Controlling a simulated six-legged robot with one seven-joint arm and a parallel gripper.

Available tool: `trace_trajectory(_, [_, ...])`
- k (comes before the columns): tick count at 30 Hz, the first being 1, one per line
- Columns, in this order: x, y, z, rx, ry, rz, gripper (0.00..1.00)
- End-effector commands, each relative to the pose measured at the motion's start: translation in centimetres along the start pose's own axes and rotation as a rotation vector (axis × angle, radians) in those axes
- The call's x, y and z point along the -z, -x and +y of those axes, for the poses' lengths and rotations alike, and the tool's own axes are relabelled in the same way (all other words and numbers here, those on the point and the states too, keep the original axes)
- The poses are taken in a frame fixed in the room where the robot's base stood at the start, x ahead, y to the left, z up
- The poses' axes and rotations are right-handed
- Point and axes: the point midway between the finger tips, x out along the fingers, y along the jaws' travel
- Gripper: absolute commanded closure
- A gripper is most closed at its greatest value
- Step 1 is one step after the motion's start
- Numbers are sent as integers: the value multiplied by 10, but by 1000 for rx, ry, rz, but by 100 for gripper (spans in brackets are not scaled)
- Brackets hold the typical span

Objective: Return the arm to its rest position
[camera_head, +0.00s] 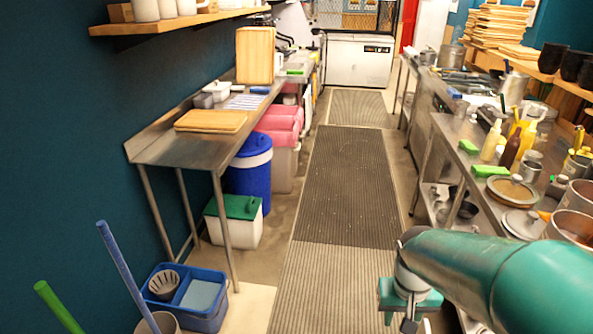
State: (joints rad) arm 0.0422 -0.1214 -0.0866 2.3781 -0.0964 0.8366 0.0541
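My teal and grey arm reaches in from the lower right corner, over the front of the right-hand counter's side of the aisle. At its end, my gripper (402,316) hangs downward above the striped floor mat, at the bottom edge of the picture. Its lower part is small and partly cut off by the frame, so I cannot tell how far apart the fingers are. I see no object in it.
A steel table (165,148) with a cutting board (211,121) stands on the left. A steel counter (443,124) on the right carries pots, lids and bottles. A blue bucket (207,318) sits low left. The matted aisle (345,190) between is clear.

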Motion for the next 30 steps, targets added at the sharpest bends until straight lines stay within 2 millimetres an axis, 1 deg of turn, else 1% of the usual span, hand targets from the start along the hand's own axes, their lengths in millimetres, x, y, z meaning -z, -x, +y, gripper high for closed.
trace_trajectory(1, [-3,17,-4,10,8,47,62])
trace_trajectory(6, [-17,64,-17,40,35,174,62])
trace_trajectory(12, [-40,111,-31,70,70,323,62])
trace_trajectory(15, [-53,128,-36,82,84,384,62])
trace_trajectory(18, [-61,138,-39,88,96,425,62])
trace_trajectory(21, [-65,143,-40,92,101,444,62])
trace_trajectory(30, [-66,143,-40,92,102,445,62])
